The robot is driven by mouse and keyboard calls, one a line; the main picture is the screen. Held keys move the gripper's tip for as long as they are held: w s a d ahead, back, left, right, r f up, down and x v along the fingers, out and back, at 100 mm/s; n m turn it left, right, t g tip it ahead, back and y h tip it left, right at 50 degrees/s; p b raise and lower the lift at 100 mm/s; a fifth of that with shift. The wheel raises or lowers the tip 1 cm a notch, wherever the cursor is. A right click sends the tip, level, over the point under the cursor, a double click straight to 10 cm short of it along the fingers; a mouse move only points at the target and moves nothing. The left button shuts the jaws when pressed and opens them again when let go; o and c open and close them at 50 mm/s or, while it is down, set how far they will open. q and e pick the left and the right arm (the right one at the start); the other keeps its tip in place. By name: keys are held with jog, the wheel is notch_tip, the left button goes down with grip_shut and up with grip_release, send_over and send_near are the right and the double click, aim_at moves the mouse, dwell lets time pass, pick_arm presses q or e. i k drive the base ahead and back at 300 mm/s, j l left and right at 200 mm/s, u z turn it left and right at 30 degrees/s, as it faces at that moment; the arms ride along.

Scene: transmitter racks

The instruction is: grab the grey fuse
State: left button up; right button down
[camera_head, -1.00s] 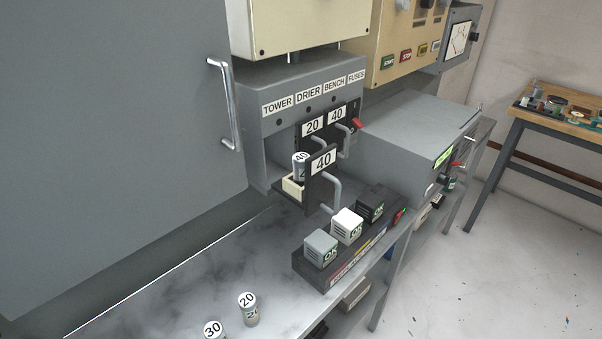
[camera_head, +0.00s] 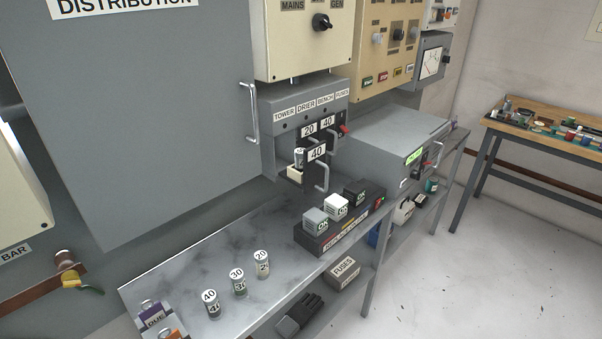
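Several fuse-like cylinders with pale numbered tops are in view. Three stand on the grey bench: one marked 40 (camera_head: 211,306), one marked 30 (camera_head: 239,283) and one marked 20 (camera_head: 262,265). Another pale cylinder (camera_head: 299,158) sits in a cream holder on the open carrier marked 40 (camera_head: 317,152), below the fuse box (camera_head: 272,117). A grey block marked OK (camera_head: 316,221) stands on a dark strip with a white and a black block beside it. I cannot tell by colour which is the grey fuse. Neither gripper is in view.
The bench top (camera_head: 180,270) is clear between the cylinders and the wall cabinet (camera_head: 150,130). Purple and orange labelled items (camera_head: 158,318) stand at its front left. A FUSES box (camera_head: 344,273) and a dark item lie below the bench. A wooden table (camera_head: 550,130) stands right.

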aim_at(298, 152)
jog(key=u, duration=0.7)
jog(key=i+l+u, duration=0.1)
jog(key=l+u, duration=0.3)
jog(key=i+l+u, duration=0.1)
jog(key=l+u, duration=0.6)
jog(key=l, duration=0.6)
jog(key=k+l+u, duration=0.1)
jog(key=l+u, duration=0.2)
jog(key=l, duration=0.65)
jog(key=k+l, duration=0.1)
jog(key=l, duration=0.5)
jog(key=k+l, duration=0.1)
jog(key=l, duration=1.1)
jog(key=k+l+u, duration=0.2)
jog(key=k+j, duration=0.05)
jog(key=k, duration=0.05)
